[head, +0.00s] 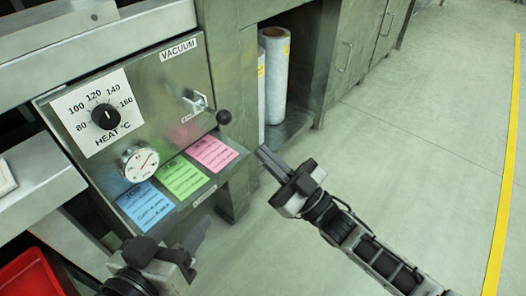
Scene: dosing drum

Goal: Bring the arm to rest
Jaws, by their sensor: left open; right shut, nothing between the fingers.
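My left gripper (190,238) is at the bottom, in front of the lower edge of the metal control panel (172,75). Its jaws are open with nothing held. My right gripper (272,161) is to the right of the panel, over open floor. Its fingers are shut together and empty, pointing up and left. Its arm comes in from the bottom right. Both grippers appear apart from the panel.
The panel has a black heat knob (105,117), a dial gauge (139,162), and a vacuum lever with a black ball (224,117). Blue, green and pink cards (212,153) lie below. White rolls (274,80) stand in a cabinet. A red bin (30,275) is bottom left. Floor on the right is clear.

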